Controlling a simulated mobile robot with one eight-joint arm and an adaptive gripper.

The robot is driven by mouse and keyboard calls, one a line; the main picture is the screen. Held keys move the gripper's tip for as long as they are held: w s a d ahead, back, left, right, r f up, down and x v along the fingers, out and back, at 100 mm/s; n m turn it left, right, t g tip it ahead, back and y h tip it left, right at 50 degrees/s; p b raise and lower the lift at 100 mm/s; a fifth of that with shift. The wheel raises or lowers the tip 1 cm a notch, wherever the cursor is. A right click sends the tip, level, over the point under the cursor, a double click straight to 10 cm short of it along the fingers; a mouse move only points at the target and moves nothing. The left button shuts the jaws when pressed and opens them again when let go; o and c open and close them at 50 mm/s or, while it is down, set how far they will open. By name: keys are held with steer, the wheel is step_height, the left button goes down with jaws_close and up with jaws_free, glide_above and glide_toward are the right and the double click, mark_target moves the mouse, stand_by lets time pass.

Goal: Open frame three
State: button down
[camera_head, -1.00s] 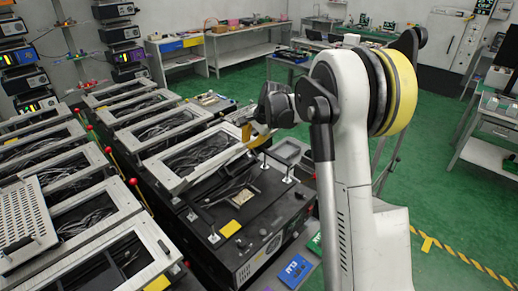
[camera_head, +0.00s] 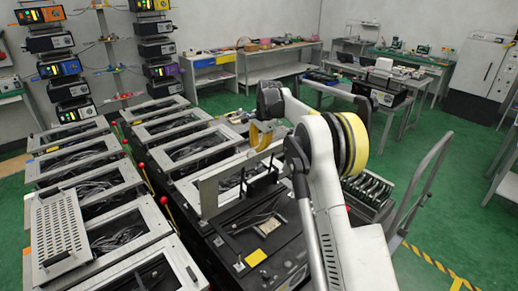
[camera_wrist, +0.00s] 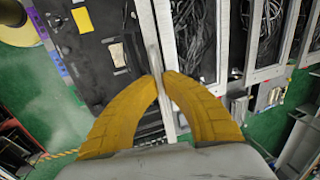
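The raised grey frame (camera_head: 236,168) is the nearest one in the right-hand row. It stands steeply tilted above its black unit. No number is readable on it. My gripper (camera_head: 256,143) is at the frame's upper edge, with its yellow fingers pointing down. In the wrist view the fingertips (camera_wrist: 163,80) come together on both sides of the frame's thin edge (camera_wrist: 152,55), seen nearly edge-on. The fingers look shut on this edge, though the exact contact is partly hidden.
Several flat frames over cables (camera_head: 195,147) lie behind in the same row. Another row with a perforated plate (camera_head: 60,232) is at the left. A black panel (camera_head: 262,228) with small posts and a yellow label lies in front. Green floor (camera_head: 455,180) is free at the right.

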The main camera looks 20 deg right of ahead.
steer(key=c, duration=1.6)
jaws_free()
steer(key=shift+o, duration=0.2)
steer(key=v, duration=1.2)
steer(key=shift+r, duration=0.1)
